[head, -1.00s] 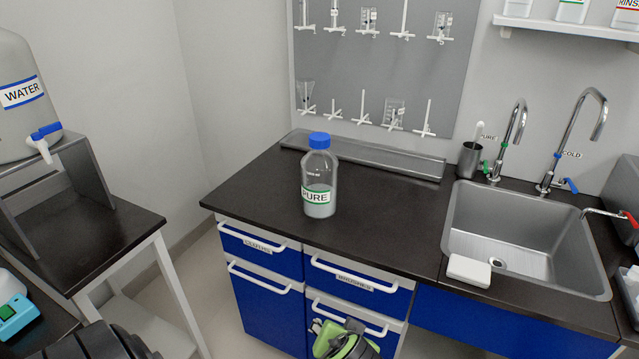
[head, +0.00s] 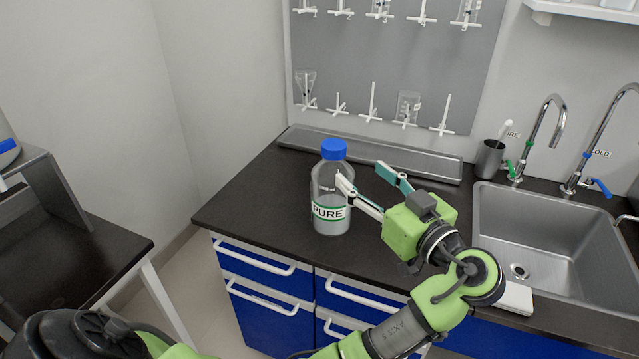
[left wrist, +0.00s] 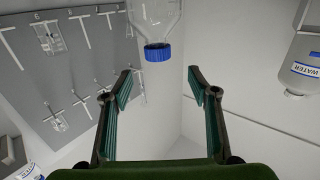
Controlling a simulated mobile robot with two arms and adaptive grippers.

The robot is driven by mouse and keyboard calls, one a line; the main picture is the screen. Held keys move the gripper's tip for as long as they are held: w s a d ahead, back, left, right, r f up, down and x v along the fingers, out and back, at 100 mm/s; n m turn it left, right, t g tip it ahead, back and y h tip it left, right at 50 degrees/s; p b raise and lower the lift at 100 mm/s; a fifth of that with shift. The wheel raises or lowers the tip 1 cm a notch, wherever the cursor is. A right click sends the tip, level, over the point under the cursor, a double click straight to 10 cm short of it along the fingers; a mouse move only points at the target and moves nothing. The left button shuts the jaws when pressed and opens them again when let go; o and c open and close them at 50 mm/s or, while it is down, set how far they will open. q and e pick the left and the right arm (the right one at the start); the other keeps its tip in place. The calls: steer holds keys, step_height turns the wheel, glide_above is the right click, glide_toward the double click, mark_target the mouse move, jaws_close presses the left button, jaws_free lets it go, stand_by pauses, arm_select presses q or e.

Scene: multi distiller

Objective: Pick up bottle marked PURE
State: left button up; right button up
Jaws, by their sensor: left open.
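The clear bottle marked PURE (head: 330,212) stands upright on the dark counter, with a blue cap and a green-edged white label. My left gripper (head: 362,174) is open and empty just right of the bottle's upper part in the head view. One finger overlaps the bottle's right edge there; I cannot tell whether it touches. In the left wrist view the bottle (left wrist: 158,15) appears upside down, cap between and beyond the open fingertips of my left gripper (left wrist: 160,74). Its label is out of that frame. My right gripper is not in view.
A metal tray (head: 400,164) lies along the counter's back below a pegboard (head: 390,60) with glassware. A sink (head: 545,225) with taps and a dark cup (head: 489,159) are at right. The counter left of the bottle is clear.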

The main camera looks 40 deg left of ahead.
arm_select(q)
steer(key=p, duration=0.2)
glide_toward(334, 144)
steer(key=a, duration=0.2)
steer(key=x, duration=0.2)
steer(key=shift+w+a+f, duration=0.2)
steer(key=shift+w+a, duration=0.05)
steer(key=shift+w, duration=0.15)
steer(key=shift+w+a, duration=0.1)
steer(key=shift+a, duration=0.1)
steer(key=shift+w+a+r+p, duration=0.35)
steer(key=shift+w+a+p, duration=0.15)
steer(key=shift+a+p, duration=0.3)
steer(key=x, duration=0.1)
steer(key=p+x, duration=0.1)
steer(key=x, duration=0.1)
steer(key=shift+w+f, duration=0.1)
steer(key=shift+f, duration=0.15)
jaws_close()
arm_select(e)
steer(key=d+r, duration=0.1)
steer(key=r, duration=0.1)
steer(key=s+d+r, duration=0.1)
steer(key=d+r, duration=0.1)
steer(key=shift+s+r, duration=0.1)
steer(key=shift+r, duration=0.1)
arm_select(q)
steer(key=shift+r, duration=0.1)
